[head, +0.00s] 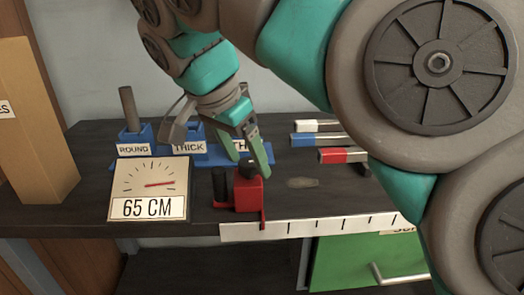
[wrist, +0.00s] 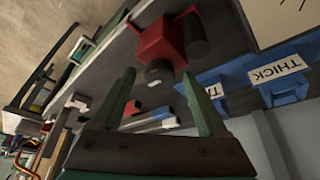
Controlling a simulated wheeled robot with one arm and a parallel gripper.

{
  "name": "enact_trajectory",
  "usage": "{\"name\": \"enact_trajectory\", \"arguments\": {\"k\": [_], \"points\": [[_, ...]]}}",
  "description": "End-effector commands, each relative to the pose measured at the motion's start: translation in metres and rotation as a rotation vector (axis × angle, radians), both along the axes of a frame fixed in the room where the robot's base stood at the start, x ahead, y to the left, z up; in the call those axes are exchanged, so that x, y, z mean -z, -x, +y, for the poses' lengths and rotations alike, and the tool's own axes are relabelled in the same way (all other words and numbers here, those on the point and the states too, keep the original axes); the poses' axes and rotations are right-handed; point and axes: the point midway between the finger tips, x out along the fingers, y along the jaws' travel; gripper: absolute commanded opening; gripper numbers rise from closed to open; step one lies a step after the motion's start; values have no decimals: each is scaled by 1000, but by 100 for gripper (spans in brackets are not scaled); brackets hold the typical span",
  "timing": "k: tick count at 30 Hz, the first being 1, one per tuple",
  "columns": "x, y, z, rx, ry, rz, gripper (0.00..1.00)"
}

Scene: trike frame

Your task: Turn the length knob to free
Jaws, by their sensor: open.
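A red block (head: 249,193) sits at the table's front edge by a white ruler strip (head: 330,225). A small dark round knob (head: 246,167) stands on its top, and a black cylinder (head: 220,185) stands at its left side. My gripper (head: 258,165) points down at the block, open. In the wrist view the knob (wrist: 158,73) shows between the two fingertips of my gripper (wrist: 159,73), with gaps on both sides. The red block (wrist: 160,38) lies beyond it. I see no marking for free. A dial sign (head: 150,188) reads 65 CM.
Blue holders (head: 133,147) labelled ROUND and THICK stand behind, one partly hidden by my gripper. White, blue and red-ended bars (head: 318,140) lie to the right. A tall wooden box (head: 35,125) stands at left. A green drawer (head: 365,265) is below the table edge.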

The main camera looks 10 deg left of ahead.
Motion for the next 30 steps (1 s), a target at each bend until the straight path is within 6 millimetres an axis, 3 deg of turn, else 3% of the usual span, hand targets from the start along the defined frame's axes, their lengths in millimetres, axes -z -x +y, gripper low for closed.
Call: {"name": "enact_trajectory", "arguments": {"k": [6,26,30], "points": [[0,0,0,1,0,0,74],[0,0,0,1,-2,0,0],[0,0,0,1,-2,0,0]]}}
